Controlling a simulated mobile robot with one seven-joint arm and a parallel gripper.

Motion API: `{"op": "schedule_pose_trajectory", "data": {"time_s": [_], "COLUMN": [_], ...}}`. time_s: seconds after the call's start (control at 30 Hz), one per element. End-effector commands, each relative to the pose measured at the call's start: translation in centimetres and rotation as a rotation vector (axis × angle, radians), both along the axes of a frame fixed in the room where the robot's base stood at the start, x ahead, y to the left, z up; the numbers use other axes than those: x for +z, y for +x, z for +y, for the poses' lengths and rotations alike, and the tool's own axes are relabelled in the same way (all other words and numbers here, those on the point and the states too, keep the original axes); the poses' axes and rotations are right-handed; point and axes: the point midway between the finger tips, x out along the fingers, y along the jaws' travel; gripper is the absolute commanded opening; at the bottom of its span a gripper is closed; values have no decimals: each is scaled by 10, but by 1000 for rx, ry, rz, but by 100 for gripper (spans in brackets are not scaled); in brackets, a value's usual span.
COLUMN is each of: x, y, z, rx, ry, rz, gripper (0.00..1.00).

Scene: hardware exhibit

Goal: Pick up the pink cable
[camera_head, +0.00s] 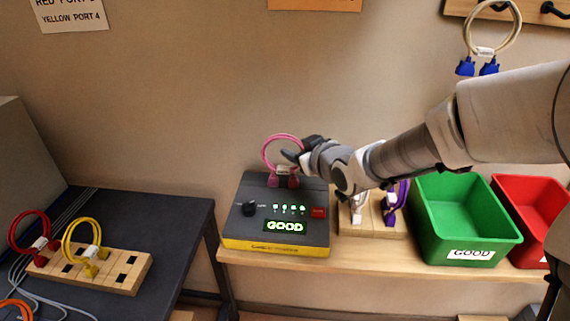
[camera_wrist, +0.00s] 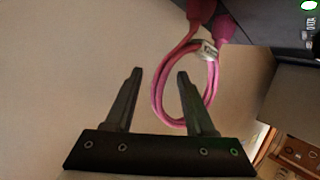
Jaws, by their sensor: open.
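The pink cable (camera_head: 282,150) stands as an upright loop, both its plugs at the back top of the dark cable tester (camera_head: 243,225). The tester display reads GOOD. In the wrist view the pink loop (camera_wrist: 157,95) hangs from its plugs beside and partly behind the right finger, with a white tag near the plugs. My gripper (camera_head: 294,152) is at the right side of the loop in the head view. In the wrist view my gripper (camera_wrist: 158,78) is open, with nothing clearly held between its fingers. Whether a finger touches the cable cannot be told.
A green bin (camera_head: 427,205) labelled GOOD and a red bin (camera_head: 528,195) stand on the right. A wooden block (camera_head: 372,222) with white and purple cables is beside the tester. A dark table (camera_head: 170,225) on the left holds another block with red and yellow cables.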

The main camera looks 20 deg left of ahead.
Motion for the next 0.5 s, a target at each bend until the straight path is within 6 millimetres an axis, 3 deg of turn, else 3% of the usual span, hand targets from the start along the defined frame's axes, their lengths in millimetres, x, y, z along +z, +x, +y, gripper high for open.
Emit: {"op": "schedule_pose_trajectory", "data": {"time_s": [0.33, 0.37, 0.5], "x": [-4, -4, -4], "y": [7, 7, 7], "z": [7, 7, 7], "rx": [0, 0, 0], "ry": [-1, -1, -1], "rz": [1, 1, 1], "gripper": [55, 53, 28]}}
